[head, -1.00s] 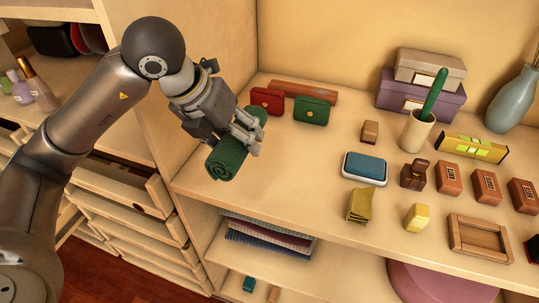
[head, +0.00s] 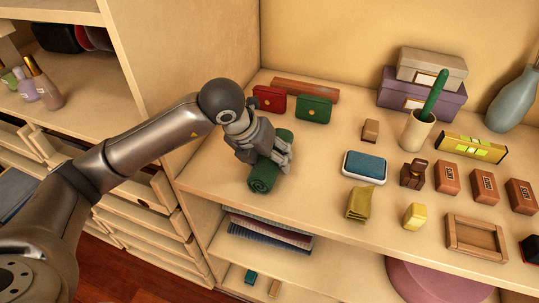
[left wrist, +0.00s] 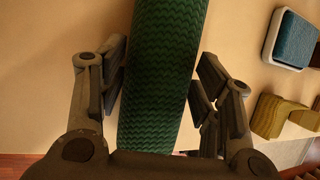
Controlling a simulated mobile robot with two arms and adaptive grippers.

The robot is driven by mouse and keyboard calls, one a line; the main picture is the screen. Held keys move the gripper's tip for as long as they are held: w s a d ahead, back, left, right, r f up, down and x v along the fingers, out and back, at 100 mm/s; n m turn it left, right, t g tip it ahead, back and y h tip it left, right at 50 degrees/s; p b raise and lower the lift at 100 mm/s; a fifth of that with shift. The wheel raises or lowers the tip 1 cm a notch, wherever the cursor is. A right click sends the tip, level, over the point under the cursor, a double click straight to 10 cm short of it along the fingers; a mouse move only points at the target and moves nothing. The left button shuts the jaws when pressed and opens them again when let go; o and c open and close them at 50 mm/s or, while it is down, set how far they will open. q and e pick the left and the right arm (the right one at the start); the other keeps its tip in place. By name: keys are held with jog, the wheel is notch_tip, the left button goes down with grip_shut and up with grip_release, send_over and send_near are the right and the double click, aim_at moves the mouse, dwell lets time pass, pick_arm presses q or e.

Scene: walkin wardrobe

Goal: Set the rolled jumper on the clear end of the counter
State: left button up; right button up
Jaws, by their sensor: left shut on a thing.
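The rolled jumper (head: 263,181) is a dark green knitted roll at the left end of the counter (head: 216,180). My left gripper (head: 277,160) is shut on it from above, its fingers across the roll. In the left wrist view, the jumper (left wrist: 158,80) lies lengthwise between the two fingers of the left gripper (left wrist: 161,57). The roll is at or very close to the counter top; I cannot tell whether it touches. The gripper hides part of its middle. My right gripper is out of view.
Behind the jumper are a red wallet (head: 269,98), a green wallet (head: 313,109) and a reddish-brown bar (head: 305,89). A white tray with a blue pad (head: 364,167) lies to the right. The counter around the roll is bare. Folded cloths (head: 265,235) lie on the shelf below.

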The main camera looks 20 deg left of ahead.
pick_arm(q)
jog(key=o, duration=0.6)
jog(key=shift+f, duration=0.1)
jog(key=o, duration=0.5)
jog(key=v, duration=1.1)
jog(key=shift+b, duration=0.3)
jog(key=shift+s+r, duration=0.25)
jog(key=shift+r, duration=0.3)
jog(key=shift+a, duration=0.1)
